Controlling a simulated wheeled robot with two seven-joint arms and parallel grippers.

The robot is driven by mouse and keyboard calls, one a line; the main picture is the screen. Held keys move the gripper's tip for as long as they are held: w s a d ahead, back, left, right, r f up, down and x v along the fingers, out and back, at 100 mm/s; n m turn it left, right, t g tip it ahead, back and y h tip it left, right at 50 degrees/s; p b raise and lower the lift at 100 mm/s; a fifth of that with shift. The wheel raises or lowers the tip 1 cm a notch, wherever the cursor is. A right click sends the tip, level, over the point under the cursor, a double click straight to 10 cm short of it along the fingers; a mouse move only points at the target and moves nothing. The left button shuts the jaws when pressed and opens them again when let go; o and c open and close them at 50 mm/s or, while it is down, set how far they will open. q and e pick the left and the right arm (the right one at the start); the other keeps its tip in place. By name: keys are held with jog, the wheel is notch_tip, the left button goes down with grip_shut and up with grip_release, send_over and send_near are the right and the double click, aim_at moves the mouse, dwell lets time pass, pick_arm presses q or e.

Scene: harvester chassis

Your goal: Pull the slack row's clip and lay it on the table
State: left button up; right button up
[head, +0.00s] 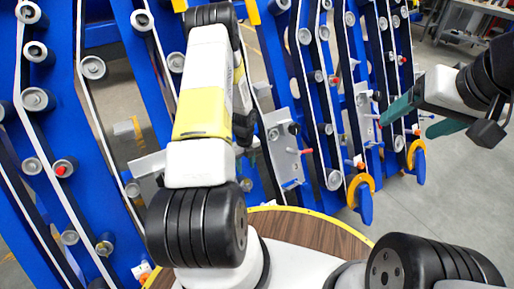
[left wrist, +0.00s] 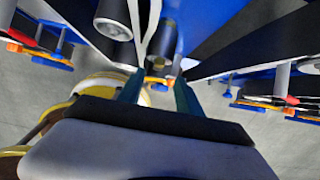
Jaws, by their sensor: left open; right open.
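My left arm crosses the middle of the head view and hides its own gripper there. In the left wrist view my left gripper (left wrist: 158,90) shows two teal fingers apart, with nothing clearly held between them, below a grey roller (left wrist: 163,38) and pale belts. An orange part (left wrist: 155,80) shows beyond the fingers; I cannot tell if it is a clip. My right gripper (head: 418,108) is open and empty at the right of the head view. I cannot tell which row is slack or pick out its clip. The round brown table (head: 312,226) with a yellow rim is partly hidden by my arms.
Blue chassis frames (head: 100,150) with belts and several rollers fill the left and middle. A red-tipped pin (head: 301,151) sticks out from a grey plate (head: 285,140). Yellow-and-blue feet (head: 361,187) stand at the right. Grey floor (head: 450,185) is clear at the right.

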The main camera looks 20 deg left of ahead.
aim_at(246, 180)
pick_arm(q)
jog(key=shift+s+f, duration=0.1)
jog(key=shift+f, duration=0.75)
notch_tip(246, 180, down, 7)
jog(key=shift+r, duration=0.15)
grip_shut()
